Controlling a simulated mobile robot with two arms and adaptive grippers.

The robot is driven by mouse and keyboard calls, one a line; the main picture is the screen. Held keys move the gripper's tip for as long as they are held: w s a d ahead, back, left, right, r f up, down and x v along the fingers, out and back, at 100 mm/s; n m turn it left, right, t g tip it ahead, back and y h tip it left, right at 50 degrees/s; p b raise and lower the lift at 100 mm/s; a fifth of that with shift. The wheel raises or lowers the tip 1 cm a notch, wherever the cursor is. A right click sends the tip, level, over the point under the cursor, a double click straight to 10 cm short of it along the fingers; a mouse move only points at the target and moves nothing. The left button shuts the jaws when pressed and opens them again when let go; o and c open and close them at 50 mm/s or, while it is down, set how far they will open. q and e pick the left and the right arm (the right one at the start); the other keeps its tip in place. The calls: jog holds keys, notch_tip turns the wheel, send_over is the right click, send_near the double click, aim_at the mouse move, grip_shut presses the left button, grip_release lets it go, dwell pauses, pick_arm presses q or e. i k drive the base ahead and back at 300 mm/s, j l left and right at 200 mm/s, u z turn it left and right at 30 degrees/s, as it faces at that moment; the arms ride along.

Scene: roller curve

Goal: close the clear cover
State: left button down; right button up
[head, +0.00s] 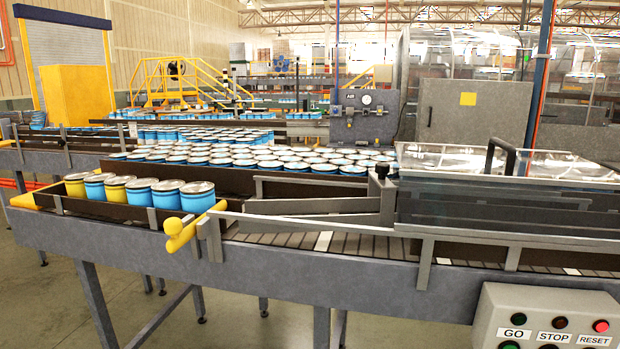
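The clear cover (455,160) is at the right, over the roller conveyor (330,242). Its see-through top lies about level, and a see-through front side hangs down behind the front guide rail. The cover runs out of view at the right. I cannot tell whether its lower edge rests fully down. Neither of my grippers is in view.
A yellow-handled gate lever (182,236) juts out at the conveyor front. Blue and yellow cans (167,193) queue at the left, with many more behind. A button box (550,318) is at the lower right. A grey cabinet (472,112) stands behind the cover.

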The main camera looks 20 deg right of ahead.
aim_at(490, 163)
jog(key=z, duration=1.65)
jog(key=l+u, duration=0.15)
jog(key=u, duration=0.3)
jog(key=i+l+u, duration=0.15)
jog(key=l+u, duration=0.2)
jog(key=l, duration=0.45)
jog(key=l+u, duration=0.3)
jog(key=l, duration=0.55)
